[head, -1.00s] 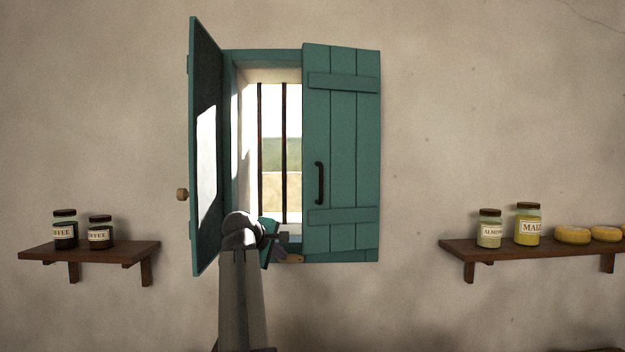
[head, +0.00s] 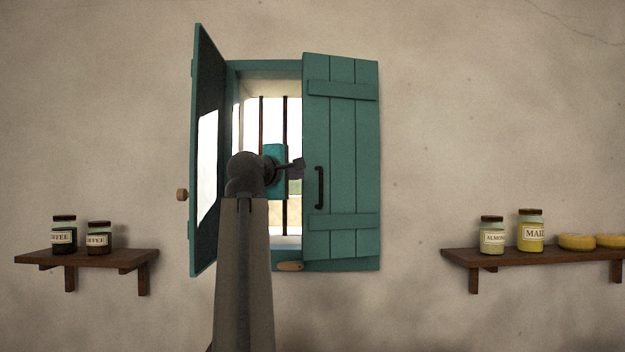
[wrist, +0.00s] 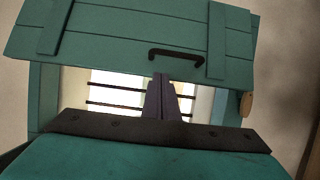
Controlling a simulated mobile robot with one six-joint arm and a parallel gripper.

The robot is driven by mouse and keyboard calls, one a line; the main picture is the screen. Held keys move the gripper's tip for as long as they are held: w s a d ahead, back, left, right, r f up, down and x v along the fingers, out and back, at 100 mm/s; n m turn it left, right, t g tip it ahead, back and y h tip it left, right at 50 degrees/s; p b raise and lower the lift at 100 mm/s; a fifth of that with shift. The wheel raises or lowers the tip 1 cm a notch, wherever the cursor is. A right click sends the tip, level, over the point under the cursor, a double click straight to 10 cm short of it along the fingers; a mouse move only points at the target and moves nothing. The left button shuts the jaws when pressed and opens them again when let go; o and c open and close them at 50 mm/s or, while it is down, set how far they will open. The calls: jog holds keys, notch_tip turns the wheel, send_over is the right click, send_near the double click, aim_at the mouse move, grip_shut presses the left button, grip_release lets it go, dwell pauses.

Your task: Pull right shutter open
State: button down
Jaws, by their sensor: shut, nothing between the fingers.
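The right shutter (head: 342,140) is a green plank panel, slightly ajar, covering the right part of the window. Its dark bar handle (head: 320,188) is upright near the panel's left edge. In the wrist view the shutter (wrist: 120,30) lies across the top, with the handle (wrist: 176,54) just beyond my fingertips. My gripper (head: 299,166) is in front of the window opening, left of the handle and apart from it. In the wrist view my gripper (wrist: 162,78) shows its fingers together, with nothing between them.
The left shutter (head: 205,150) stands swung open, with a round wooden knob (head: 182,195). Dark bars (head: 285,120) cross the window opening. A wooden piece (head: 290,266) sits at the sill. Shelves with jars hang at left (head: 90,257) and right (head: 540,256).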

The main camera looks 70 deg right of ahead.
jog(key=shift+s+d, duration=0.1)
jog(key=shift+d, duration=0.05)
jog(key=p, duration=0.2)
send_near(317, 176)
jog(key=d, duration=0.3)
jog(key=shift+r, duration=0.15)
jog(key=shift+d, duration=0.75)
